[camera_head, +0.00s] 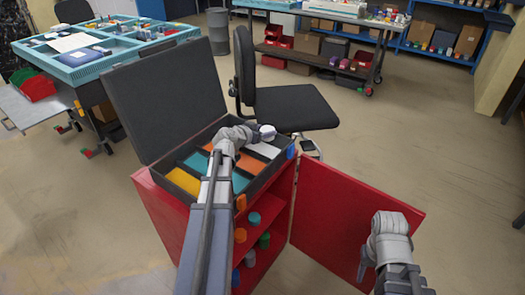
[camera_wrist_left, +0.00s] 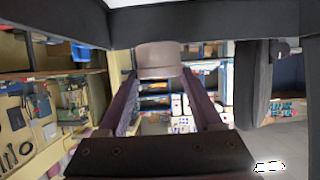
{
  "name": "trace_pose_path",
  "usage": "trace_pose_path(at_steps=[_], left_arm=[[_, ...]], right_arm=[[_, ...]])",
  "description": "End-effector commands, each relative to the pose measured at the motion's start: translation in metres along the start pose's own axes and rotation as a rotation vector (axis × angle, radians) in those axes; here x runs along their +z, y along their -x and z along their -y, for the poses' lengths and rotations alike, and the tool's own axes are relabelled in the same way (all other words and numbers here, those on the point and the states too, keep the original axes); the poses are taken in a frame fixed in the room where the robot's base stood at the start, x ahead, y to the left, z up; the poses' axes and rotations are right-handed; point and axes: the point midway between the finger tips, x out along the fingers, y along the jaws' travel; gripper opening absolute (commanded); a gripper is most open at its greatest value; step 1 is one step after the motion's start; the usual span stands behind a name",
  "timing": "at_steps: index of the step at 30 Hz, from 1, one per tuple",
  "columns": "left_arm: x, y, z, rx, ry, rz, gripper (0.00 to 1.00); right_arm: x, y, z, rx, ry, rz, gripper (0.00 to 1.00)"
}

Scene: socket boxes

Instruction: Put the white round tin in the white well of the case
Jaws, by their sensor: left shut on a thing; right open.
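The white round tin (camera_head: 267,131) is between the fingers of my left gripper (camera_head: 262,132), which is shut on it. In the left wrist view the tin (camera_wrist_left: 158,60) shows pale between the two fingers. The open dark case (camera_head: 283,163) stands on the red cabinet. Its white well (camera_head: 265,150) is at the right end of the far row and looks empty. In the head view the tin appears just beyond this well; its height above the case is hard to tell. My right gripper (camera_head: 365,264) is open and empty, in front of the red door.
The case has yellow (camera_head: 183,181), orange and teal wells, partly hidden by my left arm. Its raised lid (camera_head: 165,98) stands at the left. The red cabinet door (camera_head: 345,215) is open at the right. A black chair (camera_head: 288,107) is close behind the case.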

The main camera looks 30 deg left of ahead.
Motion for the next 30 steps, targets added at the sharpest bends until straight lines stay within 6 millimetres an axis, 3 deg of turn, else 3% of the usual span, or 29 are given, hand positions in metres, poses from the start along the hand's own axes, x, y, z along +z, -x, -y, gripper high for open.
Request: trace_pose_path(at_steps=[1, 4, 13, 22, 30], left_arm=[[0.016, -0.006, 0.0, 0.0, 0.0, 0.0, 0.06], [0.027, -0.011, 0.0, -0.001, 0.0, 0.0, 0.06], [0.032, -0.013, 0.0, -0.001, 0.0, 0.0, 0.06], [0.063, -0.026, 0.0, -0.001, 0.001, 0.0, 0.06], [0.062, -0.026, 0.0, -0.001, 0.001, 0.0, 0.06]], right_arm=[[-0.001, -0.017, 0.002, 0.0, 0.0, 0.0, 0.5], [-0.002, -0.029, 0.003, 0.0, 0.0, 0.0, 0.5], [-0.002, -0.034, 0.003, 0.0, 0.0, 0.0, 0.5], [-0.004, -0.068, 0.007, 0.0, 0.0, 0.0, 0.5], [-0.004, -0.067, 0.006, 0.0, 0.0, 0.0, 0.5]])
